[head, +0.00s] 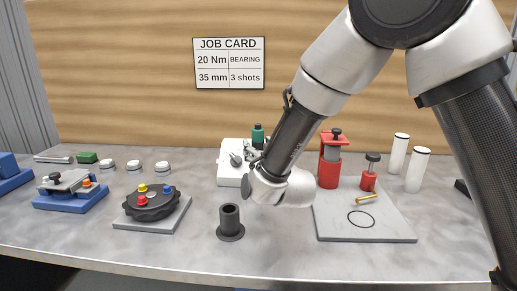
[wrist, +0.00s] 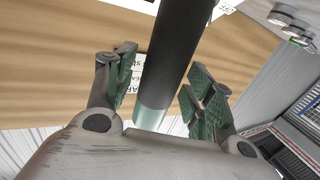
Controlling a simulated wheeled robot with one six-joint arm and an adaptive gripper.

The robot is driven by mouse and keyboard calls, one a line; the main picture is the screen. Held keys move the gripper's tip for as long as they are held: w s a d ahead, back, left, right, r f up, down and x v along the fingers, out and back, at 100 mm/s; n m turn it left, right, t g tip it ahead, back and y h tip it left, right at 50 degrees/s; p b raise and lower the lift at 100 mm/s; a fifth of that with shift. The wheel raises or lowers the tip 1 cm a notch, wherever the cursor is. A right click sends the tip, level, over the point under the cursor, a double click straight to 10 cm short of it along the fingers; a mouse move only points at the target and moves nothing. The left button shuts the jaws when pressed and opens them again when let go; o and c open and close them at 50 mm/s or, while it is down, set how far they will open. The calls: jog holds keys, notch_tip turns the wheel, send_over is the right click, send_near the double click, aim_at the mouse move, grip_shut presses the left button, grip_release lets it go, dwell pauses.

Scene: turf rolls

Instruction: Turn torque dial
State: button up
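A white box (head: 229,176) with a small grey knob (head: 236,159) stands mid-bench in the head view, partly behind my wrist. I cannot tell whether this knob is the torque dial; no dial markings are readable. A teal and black upright piece (head: 258,136) shows just above and behind it. A gap shows between the left finger and the cylinder.
A black turret with coloured knobs (head: 151,204) and a dark hollow post (head: 230,221) are at front left. A grey board (head: 365,229) with a red press (head: 330,168) and white cylinders (head: 417,170) are right. A job card (head: 229,62) reads 20 Nm.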

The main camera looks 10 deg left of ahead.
jog(key=shift+s+r, duration=0.15)
jog(key=v, duration=1.2)
jog(key=w+d+r+m+g+h, duration=0.25)
jog(key=d+g, duration=0.35)
jog(key=d, duration=1.3)
jog(key=s+d+r+m+g+h, duration=0.1)
jog(key=s+d+g+h, duration=0.4)
jog(key=s+d, duration=1.6)
jog(key=shift+s+d+r+m+g, duration=0.35)
jog(key=shift+d+m+g, duration=0.15)
jog(key=shift+d+m, duration=0.35)
jog(key=shift+a, duration=0.1)
jog(key=c, duration=0.4)
